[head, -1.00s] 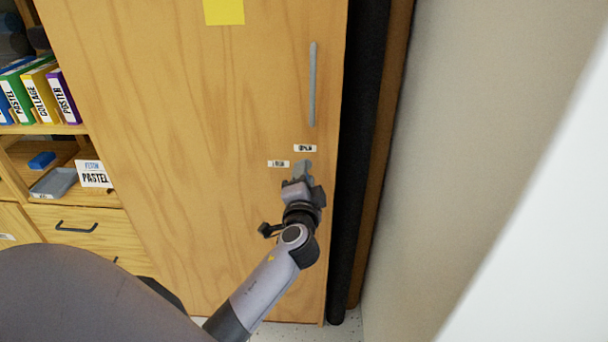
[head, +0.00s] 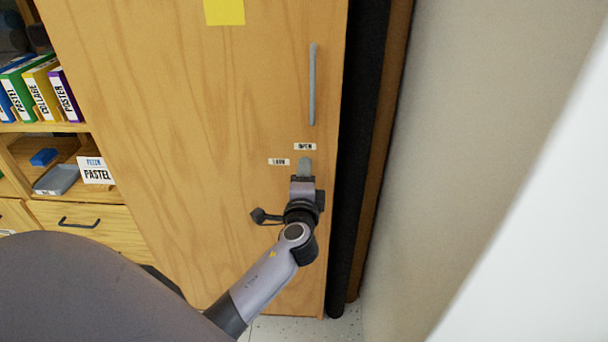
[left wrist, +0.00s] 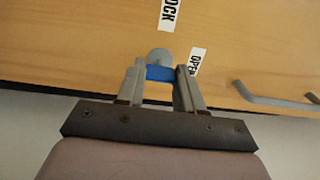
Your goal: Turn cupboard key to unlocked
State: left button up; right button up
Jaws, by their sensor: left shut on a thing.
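The wooden cupboard door (head: 190,130) fills the middle of the head view. A small OPEN label (head: 305,146) sits above the lock and a LOCK label (head: 279,162) to its left. My left gripper (head: 304,172) is at the lock, below the OPEN label. In the left wrist view its two fingers (left wrist: 160,82) are shut on the blue key (left wrist: 160,73), in front of a round grey lock plate (left wrist: 159,56). The blue part spans the gap between the fingers, and the OPEN label (left wrist: 197,61) is beside the right finger. The fingers partly hide the key; its exact angle is unclear.
A long grey door handle (head: 312,85) is above the lock. A black upright roll (head: 360,160) and a pale wall (head: 450,150) are close on the right. Shelves with colourful folders (head: 40,90) and a drawer (head: 85,222) are on the left.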

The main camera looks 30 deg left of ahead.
pick_arm(q)
jog(key=shift+r, duration=0.1)
jog(key=o, duration=1)
jog(key=shift+o, duration=0.2)
jog(key=v, duration=0.7)
jog(key=shift+b, duration=0.35)
